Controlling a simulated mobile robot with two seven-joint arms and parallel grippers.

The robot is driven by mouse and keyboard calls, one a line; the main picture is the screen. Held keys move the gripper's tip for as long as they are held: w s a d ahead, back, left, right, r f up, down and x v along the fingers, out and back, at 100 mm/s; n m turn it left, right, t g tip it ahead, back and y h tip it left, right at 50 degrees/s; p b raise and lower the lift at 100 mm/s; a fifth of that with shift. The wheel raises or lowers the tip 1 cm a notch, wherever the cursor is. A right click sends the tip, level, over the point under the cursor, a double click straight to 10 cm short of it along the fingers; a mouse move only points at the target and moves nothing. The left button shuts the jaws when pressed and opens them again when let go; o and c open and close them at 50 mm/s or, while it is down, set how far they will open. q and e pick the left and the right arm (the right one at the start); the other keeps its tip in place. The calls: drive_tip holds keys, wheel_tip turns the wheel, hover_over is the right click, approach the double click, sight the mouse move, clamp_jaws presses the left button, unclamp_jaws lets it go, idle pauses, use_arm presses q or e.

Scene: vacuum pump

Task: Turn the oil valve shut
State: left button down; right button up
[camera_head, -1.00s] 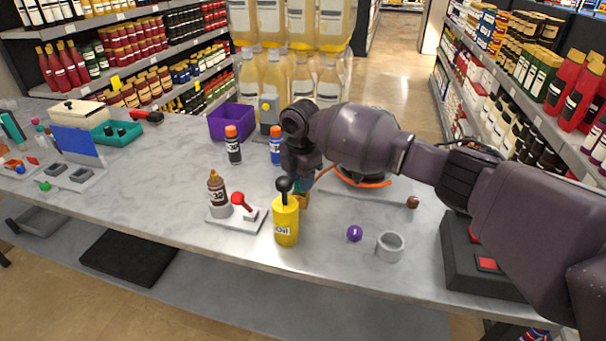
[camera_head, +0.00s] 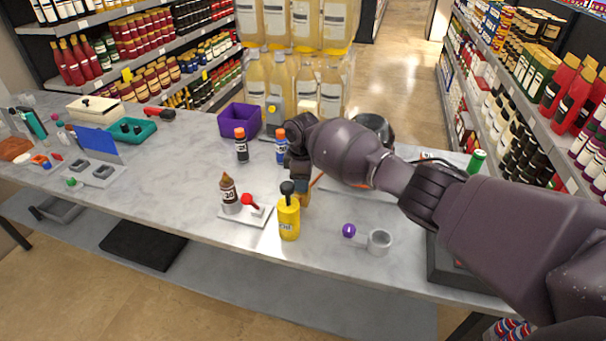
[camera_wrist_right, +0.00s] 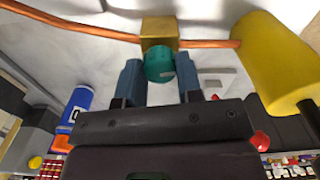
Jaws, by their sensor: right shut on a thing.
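The oil valve shows in the right wrist view as a round teal knob (camera_wrist_right: 159,64) on a square brass block (camera_wrist_right: 160,30). An orange-brown pipe (camera_wrist_right: 80,27) runs into both sides of the block. My right gripper (camera_wrist_right: 160,72) has its two blue fingers on either side of the knob and is shut on it. In the head view my right gripper (camera_head: 302,178) reaches down behind the yellow oil can (camera_head: 289,220). The brass block (camera_head: 303,198) shows only partly there, and the knob is mostly hidden by my gripper. My left gripper is in neither view.
The yellow oil can stands close to the valve. A blue bottle (camera_head: 281,146) stands behind. A purple ball (camera_head: 349,230) and grey ring (camera_head: 380,241) lie to the right.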

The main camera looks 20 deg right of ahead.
drive_tip(key=shift+m+p, duration=0.55)
drive_tip(key=shift+m, duration=0.45)
drive_tip(key=o, duration=0.9)
drive_tip(key=shift+o, duration=0.2)
